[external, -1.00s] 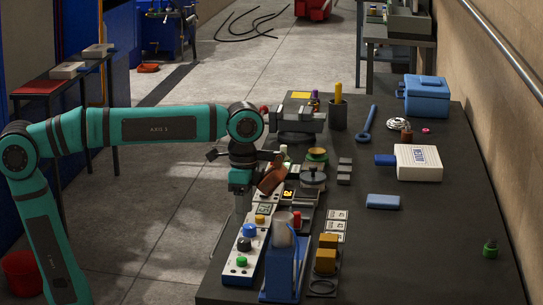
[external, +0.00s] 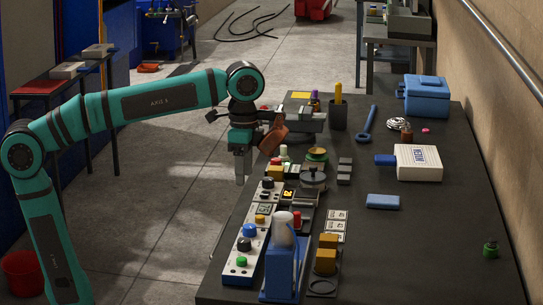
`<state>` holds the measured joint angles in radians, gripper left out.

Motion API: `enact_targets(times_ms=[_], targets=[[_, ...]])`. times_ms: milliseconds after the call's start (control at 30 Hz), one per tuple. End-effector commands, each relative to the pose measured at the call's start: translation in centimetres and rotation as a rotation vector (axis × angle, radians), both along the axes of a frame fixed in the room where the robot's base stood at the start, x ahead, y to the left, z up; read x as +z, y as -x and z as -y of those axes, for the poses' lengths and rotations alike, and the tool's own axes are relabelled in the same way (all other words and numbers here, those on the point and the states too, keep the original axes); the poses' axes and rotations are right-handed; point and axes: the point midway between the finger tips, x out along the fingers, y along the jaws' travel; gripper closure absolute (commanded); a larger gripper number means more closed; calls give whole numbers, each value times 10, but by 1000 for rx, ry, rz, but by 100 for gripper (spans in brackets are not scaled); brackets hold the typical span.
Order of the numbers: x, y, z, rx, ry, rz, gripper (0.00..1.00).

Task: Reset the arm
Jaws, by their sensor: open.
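My arm reaches in from the left in the external view, with the teal forearm angled up to the right. My gripper (external: 240,178) points down and hangs above the left edge of the dark bench (external: 420,240). Its grey jaws look empty, and it is apart from the things below. The gap between the fingertips is small in this view. A brown part (external: 273,138) shows beside the wrist on the right.
Below and right of my gripper lies a white control panel (external: 245,245) with several coloured knobs. A blue dispenser (external: 284,265) stands beside it. A vise (external: 298,115) is behind the wrist. A blue toolbox (external: 426,96) and a white box (external: 418,163) stand farther right.

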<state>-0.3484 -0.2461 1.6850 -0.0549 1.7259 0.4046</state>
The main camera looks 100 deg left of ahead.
Motion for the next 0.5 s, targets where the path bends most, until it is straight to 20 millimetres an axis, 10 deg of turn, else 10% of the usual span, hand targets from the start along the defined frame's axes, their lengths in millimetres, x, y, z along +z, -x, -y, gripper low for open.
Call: enact_targets(times_ms=[500], targets=[[-17,7,35,25,-99,319,47]])
